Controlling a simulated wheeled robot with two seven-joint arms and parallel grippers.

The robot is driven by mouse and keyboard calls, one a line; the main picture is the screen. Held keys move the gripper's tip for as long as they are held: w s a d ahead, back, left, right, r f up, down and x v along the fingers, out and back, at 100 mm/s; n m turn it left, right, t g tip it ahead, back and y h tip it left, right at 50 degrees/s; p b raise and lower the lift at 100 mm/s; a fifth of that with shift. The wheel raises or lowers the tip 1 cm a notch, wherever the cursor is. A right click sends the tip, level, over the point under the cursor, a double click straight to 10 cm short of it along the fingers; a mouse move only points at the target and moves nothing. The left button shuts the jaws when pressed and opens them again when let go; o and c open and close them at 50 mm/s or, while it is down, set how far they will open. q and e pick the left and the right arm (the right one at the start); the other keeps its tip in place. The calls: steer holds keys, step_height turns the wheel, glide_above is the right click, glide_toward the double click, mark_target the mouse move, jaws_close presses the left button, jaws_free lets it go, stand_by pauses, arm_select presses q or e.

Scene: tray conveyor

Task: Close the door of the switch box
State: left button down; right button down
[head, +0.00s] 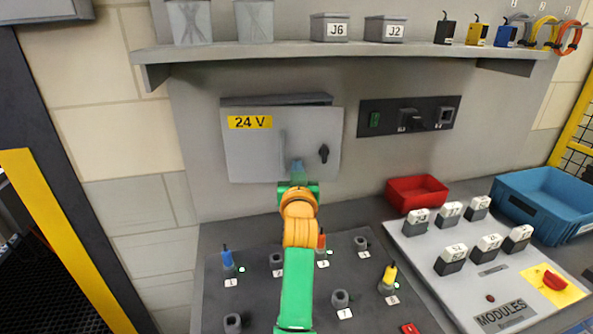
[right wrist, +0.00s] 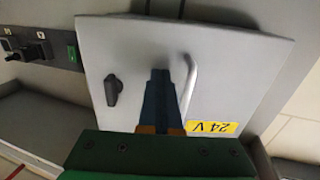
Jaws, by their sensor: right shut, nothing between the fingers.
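The switch box (head: 275,100) is on the back wall, with its grey door (head: 250,160) in front bearing a yellow 24 V label (head: 250,122) and a black knob (head: 324,153). The door stands slightly off the box, its right edge reaching past the box's. The door (right wrist: 230,70) shows upside down in the right wrist view, with a dark gap behind one edge. My right gripper (head: 297,166) is shut and empty, its fingertips (right wrist: 160,75) at the door face between the knob and the pale bar handle (right wrist: 190,80). Contact cannot be told. My left gripper is not in view.
A shelf (head: 350,52) with small boxes runs above. A black switch panel (head: 408,117) is right of the door. Below are a bench panel with several pegs, a red bin (head: 416,192), a blue bin (head: 548,200) and a modules board (head: 470,285).

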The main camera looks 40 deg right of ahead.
mark_target(299, 158)
steer(key=shift+w+d, duration=0.25)
steer(key=shift+s+a, duration=0.1)
steer(key=shift+r, duration=0.15)
steer(key=x, duration=0.4)
steer(key=shift+s, duration=0.15)
steer(key=shift+r, duration=0.15)
steer(key=shift+d, duration=0.2)
